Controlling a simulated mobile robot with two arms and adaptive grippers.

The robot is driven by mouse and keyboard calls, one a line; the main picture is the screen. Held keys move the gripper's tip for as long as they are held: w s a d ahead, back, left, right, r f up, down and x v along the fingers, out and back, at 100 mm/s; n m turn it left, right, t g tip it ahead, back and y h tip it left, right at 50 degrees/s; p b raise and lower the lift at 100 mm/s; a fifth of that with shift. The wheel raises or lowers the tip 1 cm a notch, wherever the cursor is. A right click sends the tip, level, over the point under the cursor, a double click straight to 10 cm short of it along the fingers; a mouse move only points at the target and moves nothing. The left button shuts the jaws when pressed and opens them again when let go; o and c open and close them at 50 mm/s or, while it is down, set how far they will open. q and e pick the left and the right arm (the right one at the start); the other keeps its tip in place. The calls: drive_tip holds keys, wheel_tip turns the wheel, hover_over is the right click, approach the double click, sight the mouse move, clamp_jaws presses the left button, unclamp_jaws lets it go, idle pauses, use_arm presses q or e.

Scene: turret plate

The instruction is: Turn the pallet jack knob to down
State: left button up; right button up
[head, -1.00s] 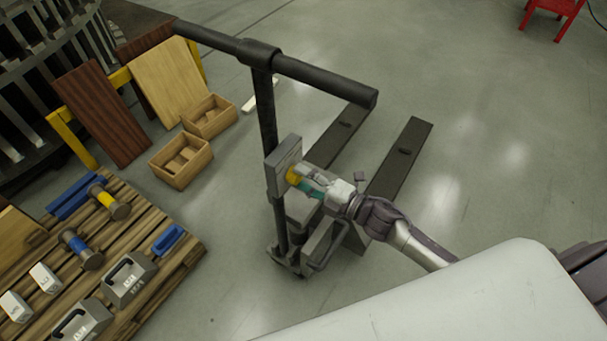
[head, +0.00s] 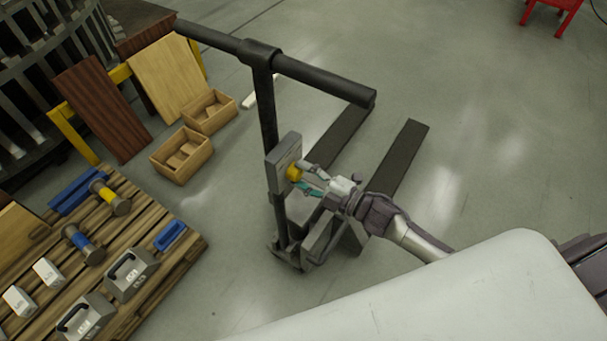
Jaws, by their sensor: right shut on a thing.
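The pallet jack stands upright in the middle of the head view, with a dark handle bar (head: 318,78) on a post and two dark forks (head: 398,160) reaching back. A grey plate (head: 282,160) on the post carries the small yellow knob (head: 294,173). My right gripper (head: 305,179) comes in from the right and is at the plate, shut on the yellow knob. The fingers partly cover the knob, and its exact pointing direction is too small to tell. My left gripper is not in view.
A wooden pallet (head: 175,262) with weights and dumbbells lies at lower left. Two open wooden boxes, one of them nearer (head: 181,156), and leaning boards (head: 167,78) stand behind it. A red stool (head: 552,12) is far at upper right. The floor right of the jack is clear.

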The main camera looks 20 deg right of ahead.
drive_tip(key=o, duration=1.1)
drive_tip(key=shift+o, duration=0.2)
drive_tip(key=v, duration=1.2)
drive_tip(key=shift+f, duration=0.1)
